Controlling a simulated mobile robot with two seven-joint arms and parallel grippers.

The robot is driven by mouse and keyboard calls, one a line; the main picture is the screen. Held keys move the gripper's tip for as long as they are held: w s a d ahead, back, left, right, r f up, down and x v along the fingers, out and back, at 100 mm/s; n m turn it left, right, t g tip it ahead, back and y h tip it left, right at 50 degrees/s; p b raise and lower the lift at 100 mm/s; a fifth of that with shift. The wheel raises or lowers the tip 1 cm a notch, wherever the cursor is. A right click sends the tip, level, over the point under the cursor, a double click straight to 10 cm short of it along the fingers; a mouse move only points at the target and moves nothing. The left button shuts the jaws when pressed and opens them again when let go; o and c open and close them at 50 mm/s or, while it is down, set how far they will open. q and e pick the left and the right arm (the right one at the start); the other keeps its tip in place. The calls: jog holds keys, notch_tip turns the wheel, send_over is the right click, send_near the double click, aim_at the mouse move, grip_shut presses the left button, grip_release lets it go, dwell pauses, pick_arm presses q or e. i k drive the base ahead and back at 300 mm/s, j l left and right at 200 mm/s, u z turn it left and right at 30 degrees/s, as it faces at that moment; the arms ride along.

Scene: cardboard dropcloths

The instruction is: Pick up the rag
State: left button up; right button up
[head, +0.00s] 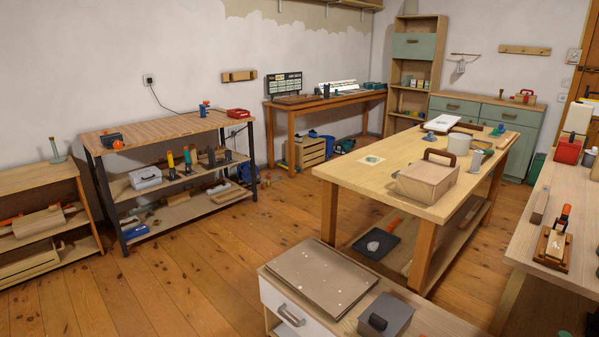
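I cannot clearly make out a rag. A small pale flat square (371,160) with a greenish mark lies on the left end of the central wooden table (400,187). A small whitish lump (373,246) lies on a dark flat tray (390,240) on that table's lower shelf. Either is too small to identify as cloth. Neither of my grippers shows in the head view.
A low cabinet (292,316) in front carries a speckled brown board (320,277) and a grey box (386,314). A workbench (560,205) stands at right, shelving (165,190) at left. The plank floor (215,265) between is clear.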

aim_at(429, 137)
jog(key=i+j+u, duration=0.2)
jog(key=u, duration=0.15)
jog(key=i+u, duration=0.35)
jog(key=i+j+u, duration=0.1)
jog(key=i+u, duration=0.5)
jog(key=i, duration=1.05)
jog(key=i+z, duration=0.2)
jog(key=i, duration=0.45)
jog(key=i+j+z, duration=0.2)
jog(key=i, duration=0.45)
jog(key=i+l+z, duration=0.1)
jog(key=i+z, duration=0.55)
jog(key=i+j+z, duration=0.1)
jog(key=i+z, duration=0.25)
jog(key=i+l+z, duration=0.1)
jog(key=i+z, duration=0.85)
jog(key=z, duration=0.15)
jog(key=i+l+z, duration=0.2)
jog(key=i, duration=0.3)
jog(key=i+j+z, duration=0.2)
jog(key=i, duration=0.3)
jog(key=i+z, duration=0.2)
jog(key=i, duration=0.3)
jog(key=i+j+z, duration=0.2)
jog(key=i, duration=0.3)
jog(key=i+j+z, duration=0.2)
jog(key=i, duration=0.3)
jog(key=i+j+z, duration=0.65)
jog(key=i, duration=0.05)
